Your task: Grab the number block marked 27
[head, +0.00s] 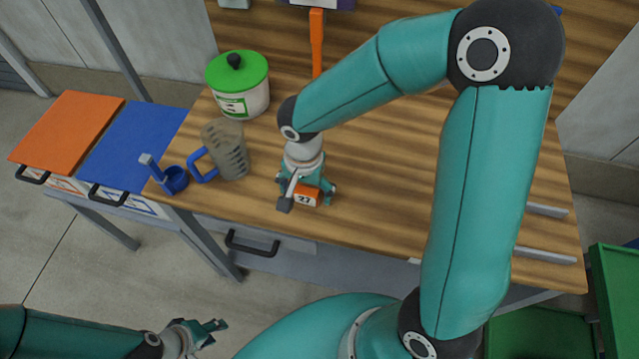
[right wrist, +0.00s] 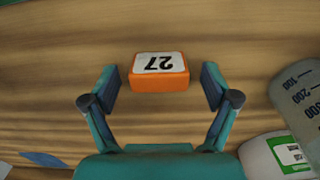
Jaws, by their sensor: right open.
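The number block marked 27 (head: 307,197) is orange with a white top label and sits on the wooden bench near its front edge. In the right wrist view the block (right wrist: 160,80) lies between the fingers, its number upside down. My right gripper (head: 306,193) is open above the block, and it also shows in the right wrist view (right wrist: 160,88) with a gap on each side of the block. My left gripper (head: 216,333) is at the lower left, away from the bench, small in view, with its fingers apart and empty.
A grey measuring jug (head: 228,150) with a blue handle and a green-lidded tub (head: 240,90) stand left of the block. Bench around the block is clear.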

